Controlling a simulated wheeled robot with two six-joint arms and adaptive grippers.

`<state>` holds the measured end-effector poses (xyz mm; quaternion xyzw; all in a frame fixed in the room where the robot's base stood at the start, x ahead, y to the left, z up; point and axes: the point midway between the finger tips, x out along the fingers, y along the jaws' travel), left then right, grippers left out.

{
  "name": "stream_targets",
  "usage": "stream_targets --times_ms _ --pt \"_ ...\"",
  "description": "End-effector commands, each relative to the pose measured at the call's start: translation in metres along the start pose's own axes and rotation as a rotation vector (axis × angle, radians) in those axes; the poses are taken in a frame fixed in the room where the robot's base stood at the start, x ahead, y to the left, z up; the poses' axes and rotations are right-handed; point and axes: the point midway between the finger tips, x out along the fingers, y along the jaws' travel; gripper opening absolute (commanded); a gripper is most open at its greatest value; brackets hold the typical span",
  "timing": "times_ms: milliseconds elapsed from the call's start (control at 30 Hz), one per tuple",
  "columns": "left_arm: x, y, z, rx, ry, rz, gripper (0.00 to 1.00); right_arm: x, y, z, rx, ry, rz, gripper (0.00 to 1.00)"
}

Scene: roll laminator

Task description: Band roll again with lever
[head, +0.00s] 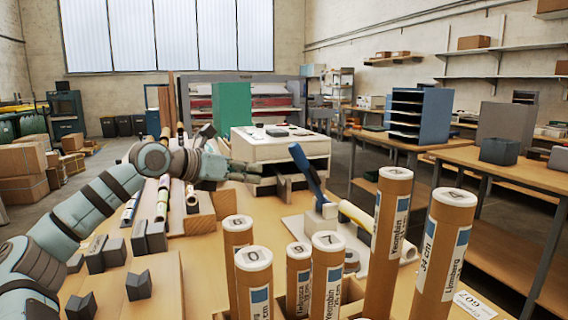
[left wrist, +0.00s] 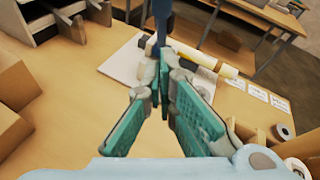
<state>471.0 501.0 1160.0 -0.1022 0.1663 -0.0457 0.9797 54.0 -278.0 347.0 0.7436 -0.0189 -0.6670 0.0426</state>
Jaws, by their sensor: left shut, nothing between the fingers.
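The blue lever (head: 308,172) stands tilted on its white base (head: 300,228), right of my left gripper (head: 258,174) in the head view. In the left wrist view the lever (left wrist: 161,24) shows just beyond my fingertips (left wrist: 167,58). The fingers are shut and empty; whether they touch the lever I cannot tell. A pale roll (head: 378,230) lies slanting beside the lever's foot; it also shows in the left wrist view (left wrist: 205,60). Any band on it is too small to make out. My right gripper is not in view.
Several upright cardboard tubes with labels (head: 328,270) stand at the front of the table, close to the lever base. A white-topped cabinet (head: 280,146) is behind my left gripper. Grey blocks (head: 139,285) sit at the left. White cards (left wrist: 257,92) lie right of the roll.

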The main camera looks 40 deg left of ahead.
Motion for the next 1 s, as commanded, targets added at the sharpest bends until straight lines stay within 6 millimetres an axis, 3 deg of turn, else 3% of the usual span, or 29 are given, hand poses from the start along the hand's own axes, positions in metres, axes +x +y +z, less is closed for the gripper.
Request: stream_targets --times_ms 33,300,400,600,1000 --pt "0.004 -0.003 0.010 -0.004 0.003 -0.004 0.00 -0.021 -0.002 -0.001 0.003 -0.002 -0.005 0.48" --pt "0.053 -0.005 0.012 -0.010 -0.005 -0.008 0.00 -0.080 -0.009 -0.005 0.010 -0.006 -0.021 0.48" --pt "0.075 -0.004 0.008 -0.008 -0.003 -0.008 0.00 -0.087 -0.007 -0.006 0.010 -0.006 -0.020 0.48" --pt "0.096 -0.002 0.027 -0.006 -0.003 -0.002 0.00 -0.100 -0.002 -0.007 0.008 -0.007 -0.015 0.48" --pt "0.103 -0.001 0.030 -0.001 0.001 -0.001 0.00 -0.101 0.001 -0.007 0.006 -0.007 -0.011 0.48"
